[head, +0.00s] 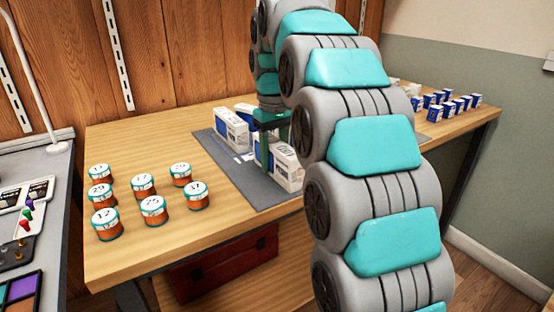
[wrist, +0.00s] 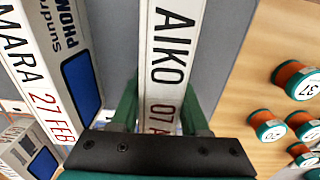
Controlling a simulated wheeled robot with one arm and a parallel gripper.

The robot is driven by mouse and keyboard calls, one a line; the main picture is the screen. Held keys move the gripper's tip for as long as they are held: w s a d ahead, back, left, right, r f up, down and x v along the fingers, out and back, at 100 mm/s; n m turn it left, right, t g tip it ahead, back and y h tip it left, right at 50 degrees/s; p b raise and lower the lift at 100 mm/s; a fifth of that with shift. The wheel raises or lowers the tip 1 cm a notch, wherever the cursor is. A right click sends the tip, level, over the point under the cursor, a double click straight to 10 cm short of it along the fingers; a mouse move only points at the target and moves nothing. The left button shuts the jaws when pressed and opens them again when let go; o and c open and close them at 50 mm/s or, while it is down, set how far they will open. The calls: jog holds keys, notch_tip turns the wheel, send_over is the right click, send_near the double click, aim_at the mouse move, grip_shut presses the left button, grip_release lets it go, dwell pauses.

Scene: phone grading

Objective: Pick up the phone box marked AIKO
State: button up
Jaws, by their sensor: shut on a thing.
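The white phone box marked AIKO (wrist: 170,45) is in the middle of the wrist view, its label facing the camera, with "07 A" in red below the name. My gripper (wrist: 160,112) has its green fingers on both sides of this box and is shut on it. In the head view my gripper (head: 271,128) points down over the grey mat among the white boxes. The AIKO box is mostly hidden there by the fingers and a neighbouring box. I cannot tell whether it is off the mat.
A box marked MARA (wrist: 32,75) stands close beside it, at left in the wrist view. Another white box (head: 230,130) stands on the grey mat (head: 252,192). Several numbered orange jars (head: 153,210) stand left on the table. Small blue boxes (head: 450,107) are at the far right.

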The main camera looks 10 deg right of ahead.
grip_shut()
jog(key=shift+r, duration=0.15)
